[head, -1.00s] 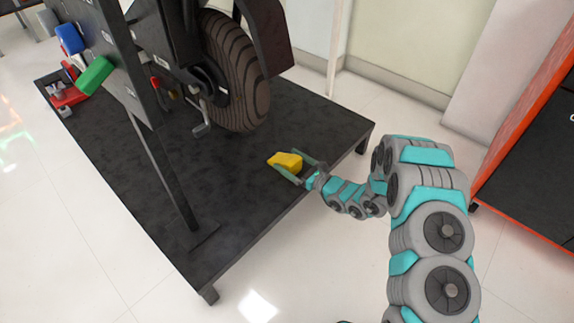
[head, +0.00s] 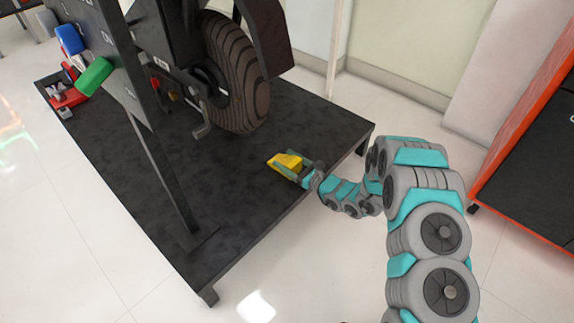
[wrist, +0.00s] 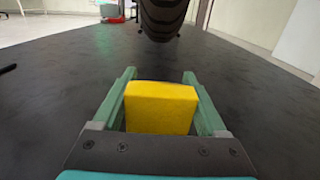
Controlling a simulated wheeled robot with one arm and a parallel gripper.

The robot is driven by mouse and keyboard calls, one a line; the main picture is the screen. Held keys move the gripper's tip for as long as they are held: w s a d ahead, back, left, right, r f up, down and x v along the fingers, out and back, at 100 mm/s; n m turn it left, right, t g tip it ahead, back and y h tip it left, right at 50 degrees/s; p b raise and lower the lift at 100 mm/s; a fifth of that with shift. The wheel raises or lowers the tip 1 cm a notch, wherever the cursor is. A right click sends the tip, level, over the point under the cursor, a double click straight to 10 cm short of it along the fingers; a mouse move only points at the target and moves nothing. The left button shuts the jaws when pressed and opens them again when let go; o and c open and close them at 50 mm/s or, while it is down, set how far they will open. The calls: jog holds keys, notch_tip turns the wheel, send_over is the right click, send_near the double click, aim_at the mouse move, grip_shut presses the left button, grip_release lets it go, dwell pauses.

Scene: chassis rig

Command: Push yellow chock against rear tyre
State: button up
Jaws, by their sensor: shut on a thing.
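The yellow chock (head: 287,162) lies on the black platform near its front right edge. My gripper (head: 286,164) is shut on the chock, with a finger on each side. In the wrist view the chock (wrist: 160,107) sits between the two green fingers (wrist: 160,90). The rear tyre (head: 236,75) stands on the platform beyond the chock, with a clear gap between them. In the wrist view the tyre (wrist: 162,17) is straight ahead, its upper part out of the frame.
The black platform (head: 250,215) is bare between chock and tyre. A dark upright post (head: 165,170) with a foot stands at the left. A red-and-grey item (head: 68,97) lies at the far left corner. An orange-edged cabinet (head: 530,150) stands at the right.

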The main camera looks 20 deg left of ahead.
grip_shut()
jog(key=shift+r, duration=0.15)
